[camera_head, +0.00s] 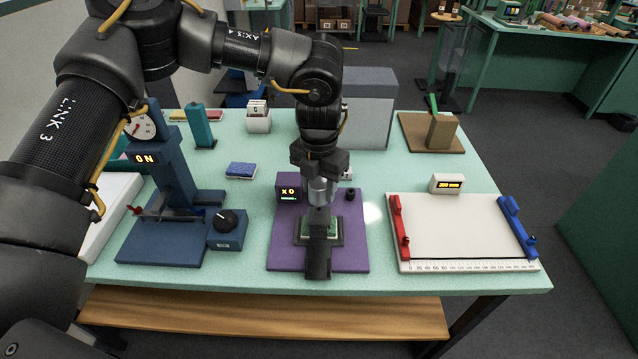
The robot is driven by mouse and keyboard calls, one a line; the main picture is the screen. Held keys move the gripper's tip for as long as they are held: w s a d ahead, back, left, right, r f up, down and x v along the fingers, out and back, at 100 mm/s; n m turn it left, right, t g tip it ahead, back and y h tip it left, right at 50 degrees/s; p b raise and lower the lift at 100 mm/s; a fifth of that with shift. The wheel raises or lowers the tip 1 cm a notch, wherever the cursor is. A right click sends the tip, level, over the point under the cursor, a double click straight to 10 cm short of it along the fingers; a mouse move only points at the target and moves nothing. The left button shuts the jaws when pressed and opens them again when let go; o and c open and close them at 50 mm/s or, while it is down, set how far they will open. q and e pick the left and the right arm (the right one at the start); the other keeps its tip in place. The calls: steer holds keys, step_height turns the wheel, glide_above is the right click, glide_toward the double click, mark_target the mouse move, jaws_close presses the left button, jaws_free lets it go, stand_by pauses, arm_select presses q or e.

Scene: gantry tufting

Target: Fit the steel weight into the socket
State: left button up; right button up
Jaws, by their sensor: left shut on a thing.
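My left gripper (320,172) hangs over the purple base (285,258), pointing down. It is shut on the steel weight (320,192), a small grey metal cylinder held upright. Below the weight is a dark fixture (318,262) with a square dark frame and a green patch, standing on the purple base. The socket's opening is not clearly visible, and I cannot tell whether the weight touches the fixture. My right gripper is not in view.
A small display box (289,191) reading "x0" stands at the base's back left. A blue press (165,245) with a dial is left. A white board (460,232) with red and blue bars is right. A grey box (369,110) stands behind.

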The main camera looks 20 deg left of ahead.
arm_select(q)
steer(key=shift+f, duration=0.5)
steer(key=shift+r, duration=0.1)
stand_by(1.0)
steer(key=shift+f+b, duration=0.55)
steer(key=shift+f, duration=0.55)
steer(key=o, duration=1.2)
steer(key=shift+c, duration=0.2)
steer(key=shift+f, duration=0.1)
